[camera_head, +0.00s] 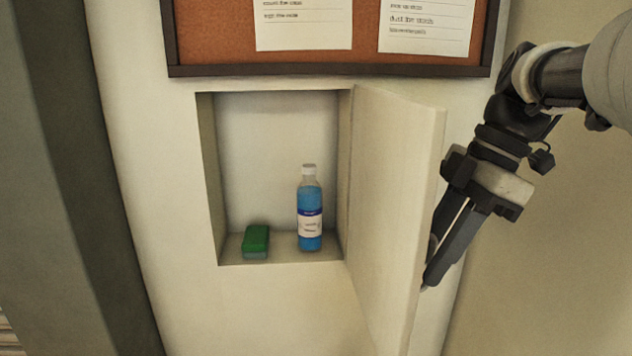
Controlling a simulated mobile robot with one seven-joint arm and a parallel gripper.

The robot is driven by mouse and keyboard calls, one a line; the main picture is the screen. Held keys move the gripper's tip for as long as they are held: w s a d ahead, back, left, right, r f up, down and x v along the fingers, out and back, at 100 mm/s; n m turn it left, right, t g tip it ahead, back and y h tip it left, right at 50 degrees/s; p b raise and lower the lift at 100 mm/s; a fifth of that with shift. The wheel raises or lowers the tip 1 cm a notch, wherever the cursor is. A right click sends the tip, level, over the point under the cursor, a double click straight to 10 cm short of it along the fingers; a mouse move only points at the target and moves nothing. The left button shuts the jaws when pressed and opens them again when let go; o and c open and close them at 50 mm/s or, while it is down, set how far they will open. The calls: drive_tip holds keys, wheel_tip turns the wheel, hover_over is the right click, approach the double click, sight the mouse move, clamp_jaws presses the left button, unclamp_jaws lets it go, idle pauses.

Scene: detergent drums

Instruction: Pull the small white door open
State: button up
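The small white door (388,200) stands wide open, swung out to the right from the recess in the wall. It hangs on the right side of the opening, and its inner face is toward the camera. My gripper (430,272) is at the door's free edge, on the far side of it. Its dark fingers point down and left, with a narrow gap between them higher up. The fingertips are partly hidden behind the door edge, and a small light piece, perhaps the handle, shows beside them. I cannot tell whether they hold it.
The open recess (262,155) holds a blue bottle (310,212) standing upright and a green block (256,241) to its left. A framed cork board (365,30) with papers hangs just above. A dark vertical panel (75,170) is at left.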

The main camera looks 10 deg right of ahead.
drive_tip(key=p+v, duration=0.4)
drive_tip(key=v, duration=1.2)
drive_tip(key=shift+d+r+p, duration=0.2)
drive_tip(key=shift+r+p, duration=0.15)
